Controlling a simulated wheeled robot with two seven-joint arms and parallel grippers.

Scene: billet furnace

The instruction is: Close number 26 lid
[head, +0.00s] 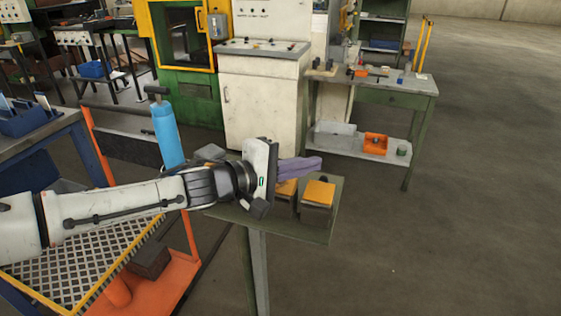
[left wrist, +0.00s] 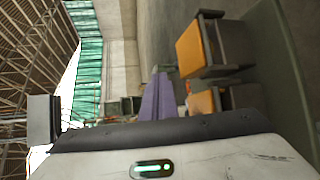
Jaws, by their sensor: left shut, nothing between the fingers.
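Two small dark boxes with orange tops stand on a green stand (head: 320,236). The right box's orange top (head: 319,193) lies flat in the head view. The other orange top (head: 286,188) is partly hidden behind my left gripper. In the left wrist view the two tops appear sideways, one higher (left wrist: 191,49) and one lower (left wrist: 203,103). No number is legible, so I cannot tell which lid is 26. My left gripper (head: 318,163) has purple fingers, shut and empty, just above and behind the boxes; they also show in the left wrist view (left wrist: 158,92). My right gripper is not in view.
A blue cylinder (head: 167,133) stands left of the stand, behind my left arm. A white control cabinet (head: 262,100) and a green workbench (head: 395,92) with an orange bin (head: 375,143) stand behind. The floor to the right is clear.

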